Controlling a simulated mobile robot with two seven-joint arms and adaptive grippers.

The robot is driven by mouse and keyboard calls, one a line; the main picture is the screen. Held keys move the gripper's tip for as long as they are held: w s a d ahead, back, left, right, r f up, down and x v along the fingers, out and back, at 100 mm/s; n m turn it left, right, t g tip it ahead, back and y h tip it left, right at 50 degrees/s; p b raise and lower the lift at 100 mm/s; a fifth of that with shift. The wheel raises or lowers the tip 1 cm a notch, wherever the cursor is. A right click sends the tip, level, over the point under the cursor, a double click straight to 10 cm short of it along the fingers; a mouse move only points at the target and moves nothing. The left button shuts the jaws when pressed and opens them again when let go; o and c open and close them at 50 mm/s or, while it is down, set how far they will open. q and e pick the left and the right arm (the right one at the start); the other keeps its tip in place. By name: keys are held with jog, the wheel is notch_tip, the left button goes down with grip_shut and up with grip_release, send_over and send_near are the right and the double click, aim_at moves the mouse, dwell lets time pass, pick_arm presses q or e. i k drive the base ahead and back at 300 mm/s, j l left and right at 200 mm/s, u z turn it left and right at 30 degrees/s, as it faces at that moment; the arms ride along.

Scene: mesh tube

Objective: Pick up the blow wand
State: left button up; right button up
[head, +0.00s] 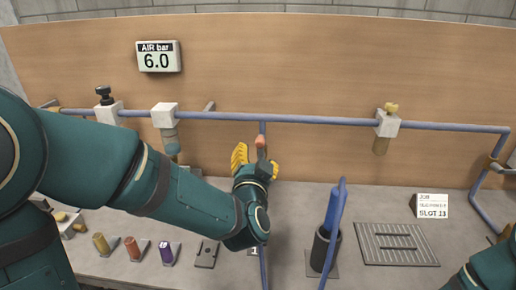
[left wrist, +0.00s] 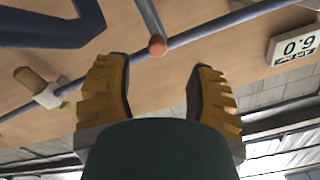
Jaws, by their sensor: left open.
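A blue rod (head: 332,212), which looks like the blow wand, stands slightly tilted in a black holder (head: 321,250) on the bench, with a thinner blue tube beside it. My left gripper (head: 257,160) is open, to the left of the rod and apart from it. An orange-pink rounded tip (head: 260,141) shows at the gripper in the head view. In the left wrist view, that tip (left wrist: 157,46) shows beyond and between the open yellow fingers (left wrist: 155,92), untouched. My right gripper is out of view; only part of my right arm shows at bottom right.
A blue pipe (head: 285,119) runs along the wooden back panel (head: 300,60), with white fittings. A gauge (head: 158,56) reads 6.0. Several small coloured cylinders (head: 132,246) stand left.

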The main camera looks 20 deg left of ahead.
aim_at(330, 216)
jog(key=k+l, duration=0.2)
jog(key=k, duration=0.3)
jog(key=k+l, duration=0.15)
jog(key=k, duration=0.3)
